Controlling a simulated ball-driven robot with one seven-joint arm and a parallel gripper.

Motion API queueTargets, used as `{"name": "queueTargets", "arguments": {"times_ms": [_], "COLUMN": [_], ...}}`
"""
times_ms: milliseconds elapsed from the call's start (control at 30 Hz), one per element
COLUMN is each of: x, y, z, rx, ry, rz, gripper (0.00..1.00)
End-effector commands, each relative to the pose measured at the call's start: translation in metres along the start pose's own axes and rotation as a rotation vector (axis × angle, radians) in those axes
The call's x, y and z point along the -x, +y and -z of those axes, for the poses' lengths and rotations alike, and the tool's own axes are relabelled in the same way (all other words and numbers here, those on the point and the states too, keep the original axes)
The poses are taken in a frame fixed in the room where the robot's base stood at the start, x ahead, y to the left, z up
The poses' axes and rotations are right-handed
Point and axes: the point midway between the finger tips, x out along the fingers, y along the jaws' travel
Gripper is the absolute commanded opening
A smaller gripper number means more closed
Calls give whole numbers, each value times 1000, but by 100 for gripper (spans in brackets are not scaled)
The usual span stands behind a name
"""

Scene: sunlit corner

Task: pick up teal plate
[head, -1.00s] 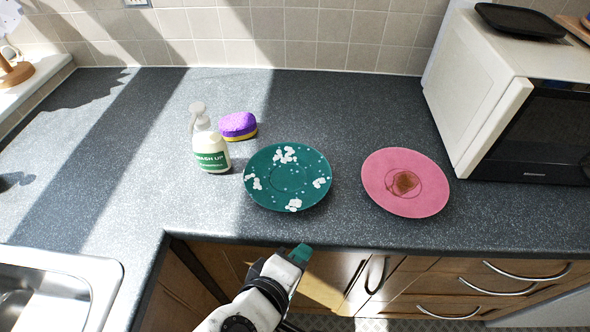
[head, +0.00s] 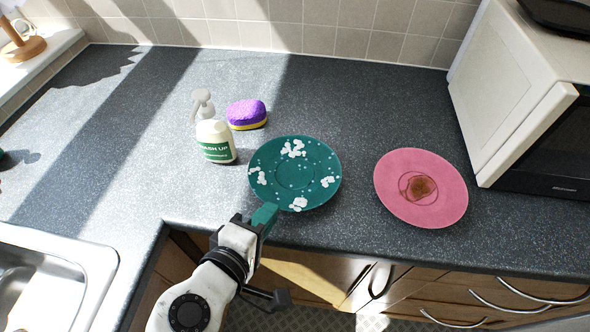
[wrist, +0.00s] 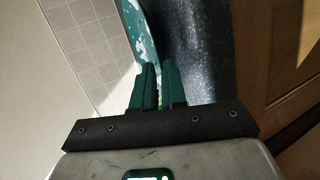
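The teal plate (head: 294,174) with white spots lies on the dark worktop near its front edge, between the soap bottle and the pink plate. Part of it also shows at the top of the wrist view (wrist: 140,28), beyond the fingertips.
A pink plate (head: 420,188) with a brown stain lies to the right. A wash-up bottle (head: 215,141) and a purple sponge (head: 247,113) stand behind left. A microwave (head: 520,95) fills the back right, a sink (head: 95,262) the front left. Handled cupboards lie below the front edge.

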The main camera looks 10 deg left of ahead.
Motion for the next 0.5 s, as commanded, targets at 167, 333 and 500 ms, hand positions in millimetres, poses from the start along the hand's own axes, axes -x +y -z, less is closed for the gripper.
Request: {"name": "queueTargets", "arguments": {"times_ms": [167,333,500], "x": [-25,-34,-34], "y": [0,-1,-1], "z": [-1,0,0], "rx": [1,0,0], "ry": [-1,0,0], "rz": [1,1,1], "gripper": [12,12,12]}}
